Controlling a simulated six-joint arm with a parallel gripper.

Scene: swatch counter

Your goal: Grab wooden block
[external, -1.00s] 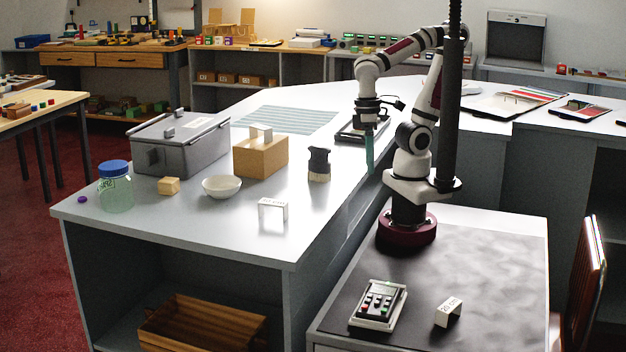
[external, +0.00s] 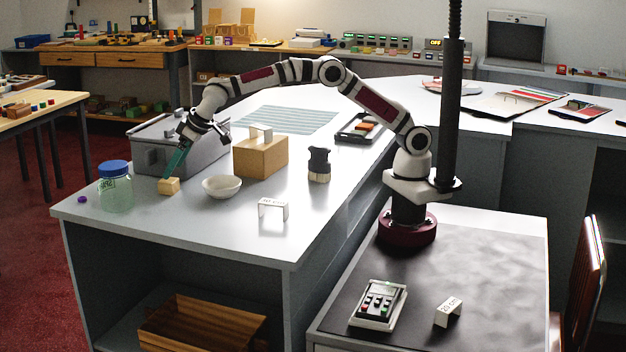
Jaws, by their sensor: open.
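A small light wooden block (external: 169,187) lies on the grey counter, between the blue-lidded jar and the white bowl. My gripper (external: 172,173) reaches down from the upper right with its teal fingers tilted, and their tips are at or just above the block's top. The gripper is open. From this view I cannot tell whether the fingers touch the block or straddle it. The fingers overlap each other in the picture, so the gap between them is hidden.
A green jar (external: 116,192) with a blue lid stands left of the block, and a white bowl (external: 222,187) right of it. A grey metal box (external: 150,155) stands close behind the gripper. A larger wooden box (external: 261,158) is farther right.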

